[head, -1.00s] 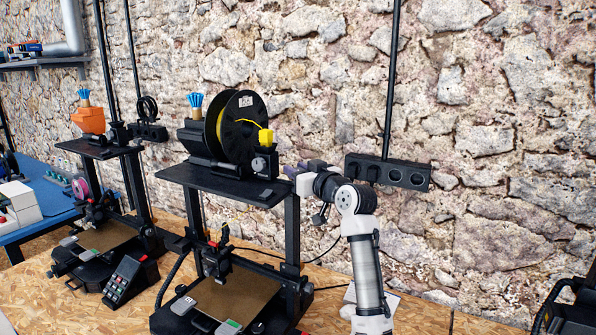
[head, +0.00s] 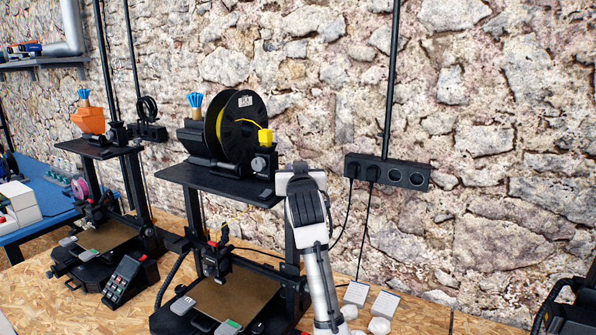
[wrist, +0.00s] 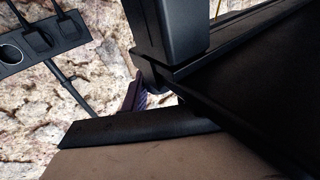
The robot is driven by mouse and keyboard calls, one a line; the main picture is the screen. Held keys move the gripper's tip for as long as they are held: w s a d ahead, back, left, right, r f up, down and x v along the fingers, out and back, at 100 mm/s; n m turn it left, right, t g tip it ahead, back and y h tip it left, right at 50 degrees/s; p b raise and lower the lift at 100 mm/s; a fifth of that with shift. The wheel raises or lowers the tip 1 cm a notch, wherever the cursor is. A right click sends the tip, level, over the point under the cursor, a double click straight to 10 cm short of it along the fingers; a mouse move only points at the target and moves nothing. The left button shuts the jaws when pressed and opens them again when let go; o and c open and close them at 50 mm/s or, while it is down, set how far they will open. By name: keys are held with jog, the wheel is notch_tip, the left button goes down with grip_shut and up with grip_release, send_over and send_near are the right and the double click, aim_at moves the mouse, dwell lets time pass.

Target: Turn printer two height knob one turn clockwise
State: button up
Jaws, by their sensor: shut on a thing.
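Printer two (head: 233,300), which I take to be the middle machine, has a black top shelf (head: 215,180) bearing a spool with yellow filament (head: 240,128). My arm's white and black wrist stands at the shelf's right end, in front of the right post. In the head view it covers my fingers and the height knob. In the wrist view a ridged purplish finger of my gripper (wrist: 134,93) shows beside black printer parts (wrist: 183,30). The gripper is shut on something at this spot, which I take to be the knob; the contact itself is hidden.
A black socket strip (head: 388,173) is on the stone wall to the right, with cables hanging below. Another printer (head: 100,240) stands at left, with a control panel (head: 124,280) between the machines. White cards (head: 383,304) lie on the bench.

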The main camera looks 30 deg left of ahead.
dwell(0.4)
jog(key=o, duration=0.9)
jog(key=shift+o, duration=0.2)
jog(key=shift+s+d, duration=0.1)
jog(key=shift+s+d+f+b, duration=0.1)
jog(key=shift+s+d+b, duration=0.1)
jog(key=shift+s+b, duration=0.1)
jog(key=b+v, duration=0.4)
jog(key=v, duration=0.8)
jog(key=shift+s+d+b, duration=0.15)
jog(key=shift+s+b, duration=0.2)
jog(key=shift+s, duration=0.05)
